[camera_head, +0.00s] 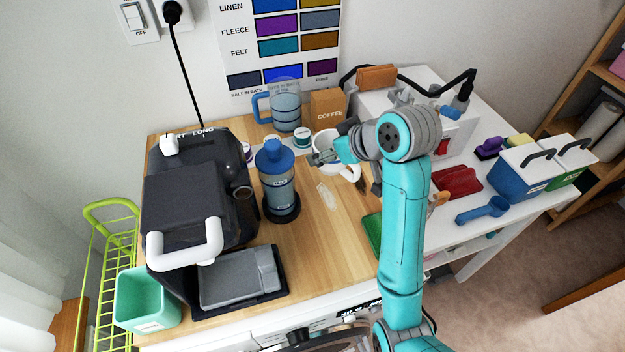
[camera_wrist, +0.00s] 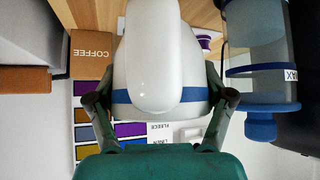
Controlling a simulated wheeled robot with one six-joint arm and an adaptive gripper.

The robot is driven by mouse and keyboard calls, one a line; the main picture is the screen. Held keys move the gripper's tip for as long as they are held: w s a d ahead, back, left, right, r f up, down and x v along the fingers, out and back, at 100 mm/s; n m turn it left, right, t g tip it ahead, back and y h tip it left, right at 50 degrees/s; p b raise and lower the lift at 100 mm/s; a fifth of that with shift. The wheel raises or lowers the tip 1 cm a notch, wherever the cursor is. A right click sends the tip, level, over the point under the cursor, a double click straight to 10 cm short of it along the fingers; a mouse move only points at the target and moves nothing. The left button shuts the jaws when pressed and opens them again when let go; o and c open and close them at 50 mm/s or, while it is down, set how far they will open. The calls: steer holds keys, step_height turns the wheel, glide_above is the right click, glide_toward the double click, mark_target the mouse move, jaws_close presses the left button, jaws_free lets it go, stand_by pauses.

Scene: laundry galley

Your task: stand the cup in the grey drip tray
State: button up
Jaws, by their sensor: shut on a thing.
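The white cup (camera_head: 349,171) is in my gripper (camera_head: 332,155) over the back right of the wooden worktop. In the wrist view the cup (camera_wrist: 155,60) shows a blue band and its handle facing the camera, with the fingers of my gripper (camera_wrist: 160,102) on either side of it. In that view the cup hangs upside down in the picture. The grey drip tray (camera_head: 238,281) lies at the front left of the worktop, before the black coffee machine (camera_head: 188,195), well apart from the cup.
A blue-lidded bottle (camera_head: 277,180) stands between the cup and the machine. A blue-handled jug (camera_head: 285,110) and a brown coffee box (camera_head: 327,107) stand behind. A mint bin (camera_head: 146,302) is left of the tray. The worktop's front middle is clear.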

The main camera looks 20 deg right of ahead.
mark_target(359, 177)
step_height(359, 177, down, 9)
steer(key=shift+f, duration=0.1)
stand_by(0.4)
steer(key=shift+f, duration=0.1)
steer(key=o, duration=1.2)
steer(key=shift+s+r, duration=0.1)
steer(key=shift+r, duration=0.1)
steer(key=v, duration=1.1)
steer(key=shift+s+d+r, duration=0.15)
steer(key=shift+s+r, duration=0.1)
steer(key=shift+r, duration=0.05)
